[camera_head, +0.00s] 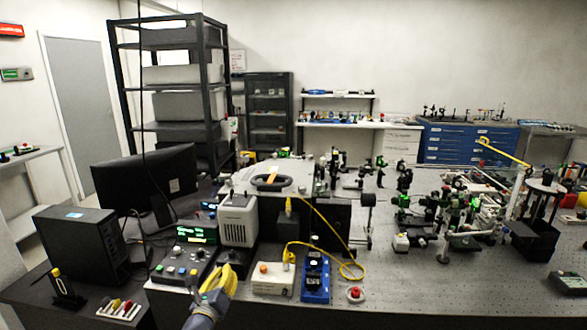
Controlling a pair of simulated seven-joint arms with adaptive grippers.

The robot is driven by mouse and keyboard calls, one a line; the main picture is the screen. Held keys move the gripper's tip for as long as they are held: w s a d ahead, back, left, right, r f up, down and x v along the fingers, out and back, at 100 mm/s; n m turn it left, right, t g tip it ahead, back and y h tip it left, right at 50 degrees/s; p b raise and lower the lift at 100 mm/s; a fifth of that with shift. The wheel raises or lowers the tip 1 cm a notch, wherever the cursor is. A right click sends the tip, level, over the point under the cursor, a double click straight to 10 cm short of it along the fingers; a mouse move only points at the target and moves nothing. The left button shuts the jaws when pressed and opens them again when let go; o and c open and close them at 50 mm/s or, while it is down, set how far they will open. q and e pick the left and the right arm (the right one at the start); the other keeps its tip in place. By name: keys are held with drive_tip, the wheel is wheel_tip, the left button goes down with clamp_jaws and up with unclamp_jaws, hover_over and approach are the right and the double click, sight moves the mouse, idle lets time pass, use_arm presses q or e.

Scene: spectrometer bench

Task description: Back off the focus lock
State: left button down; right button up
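No part is clearly marked as the focus lock. A blue unit (315,276) with black knob-like parts on top stands near the front edge of the bench; I cannot tell whether the lock is on it. My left gripper (224,279), with yellow fingers, comes in from the bottom left. It is in front of the control box with the green display (188,252) and left of the white box with an orange button (272,279). It appears apart from the blue unit. Its fingers overlap in this view, so their gap is unclear. My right gripper is not in view.
A yellow cable (336,228) loops behind the blue unit. A red button (355,294) sits to its right. A grey-white instrument (238,220) stands behind my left gripper. Optics mounts (455,205) crowd the right side.

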use_arm(q)
drive_tip(key=shift+f, duration=0.45)
idle(0.3)
drive_tip(key=shift+a, duration=0.3)
idle(1.0)
drive_tip(key=shift+w+a+r, duration=0.1)
drive_tip(key=shift+a, duration=0.05)
drive_tip(key=shift+a+r, duration=0.1)
drive_tip(key=shift+r, duration=0.15)
drive_tip(key=shift+s+f, duration=0.1)
drive_tip(key=shift+s, duration=2.95)
